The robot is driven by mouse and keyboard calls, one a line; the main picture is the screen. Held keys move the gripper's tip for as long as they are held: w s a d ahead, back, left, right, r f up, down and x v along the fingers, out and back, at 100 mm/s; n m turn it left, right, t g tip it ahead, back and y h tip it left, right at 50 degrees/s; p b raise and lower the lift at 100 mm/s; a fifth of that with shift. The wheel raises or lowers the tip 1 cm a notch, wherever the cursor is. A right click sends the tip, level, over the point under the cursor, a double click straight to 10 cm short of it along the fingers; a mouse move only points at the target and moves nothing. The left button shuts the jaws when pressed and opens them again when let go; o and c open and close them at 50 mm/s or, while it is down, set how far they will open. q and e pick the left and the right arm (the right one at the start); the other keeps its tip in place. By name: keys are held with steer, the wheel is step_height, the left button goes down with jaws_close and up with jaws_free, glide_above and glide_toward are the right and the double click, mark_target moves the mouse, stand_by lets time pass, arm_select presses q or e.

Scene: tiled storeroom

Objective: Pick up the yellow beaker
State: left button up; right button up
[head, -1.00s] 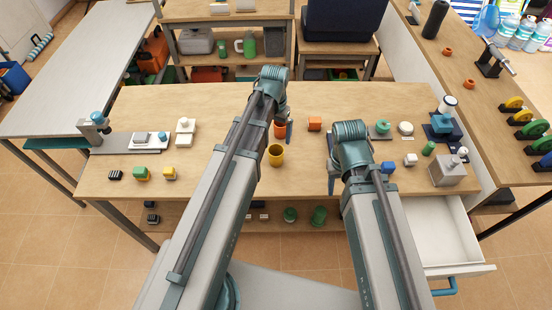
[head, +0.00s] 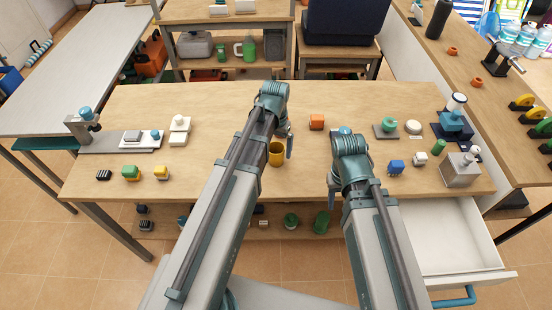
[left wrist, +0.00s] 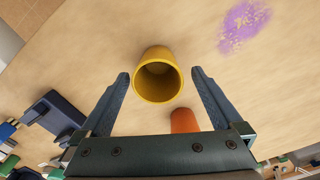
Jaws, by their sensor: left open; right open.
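The yellow beaker (head: 276,155) stands upright on the wooden workbench (head: 225,200), partly covered by my left arm. In the left wrist view the yellow beaker (left wrist: 158,76) shows its open mouth. My left gripper (left wrist: 160,73) is open, with one fingertip to each side of the beaker in the picture and a gap on both sides. In the head view my left gripper (head: 289,145) hangs over the bench beside the beaker. My right gripper (head: 334,180) is open to the right, mostly hidden by its own arm.
An orange object (left wrist: 184,120) stands close to the beaker, partly hidden by my gripper. Small blocks line the left side; several fixtures crowd the right. An open drawer (head: 455,245) juts out at the front right.

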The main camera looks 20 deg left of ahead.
arm_select(q)
step_height(320, 180, down, 4)
steer(key=b, duration=0.3)
steer(key=shift+s+d, duration=0.1)
steer(key=shift+s, duration=0.05)
arm_select(e)
step_height(320, 180, down, 4)
steer(key=shift+r, duration=0.1)
arm_select(q)
steer(key=shift+r, duration=0.1)
steer(key=shift+c, duration=0.3)
steer(key=c, duration=1.3)
steer(key=shift+c, duration=0.2)
steer(key=shift+r+p, duration=0.95)
steer(key=shift+p, duration=0.05)
step_height(320, 180, up, 2)
steer(key=shift+p, duration=1.05)
steer(key=s+d, duration=0.1)
steer(key=d, duration=0.9)
steer(key=s+d+r+p, duration=0.1)
steer(key=d, duration=0.4)
steer(key=shift+s+d, duration=0.3)
steer(key=shift+d, duration=0.1)
arm_select(e)
step_height(320, 180, up, 5)
